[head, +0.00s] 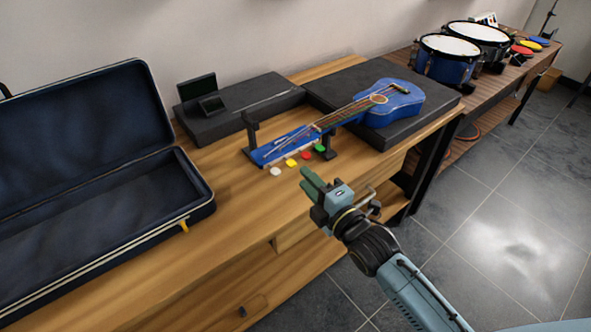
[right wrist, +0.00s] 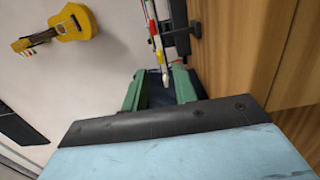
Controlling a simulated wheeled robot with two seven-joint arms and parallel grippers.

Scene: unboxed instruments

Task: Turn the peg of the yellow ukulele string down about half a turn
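The blue ukulele (head: 395,103) lies with its body on a black pad and its neck pointing toward the front left, held up by dark stands. Beside its blue headstock (head: 284,147) is a row of coloured pegs: white, yellow (head: 291,162), red and green. Coloured pegs (right wrist: 153,28) show beyond the fingertips, small and partly cut off. My left gripper is out of view.
An open dark case (head: 95,190) fills the left of the wooden table (head: 235,215). A black box with a small device (head: 208,103) stands behind the headstock. Drums (head: 448,58) stand on a bench at the right. A yellow ukulele (right wrist: 62,25) shows in the wrist view.

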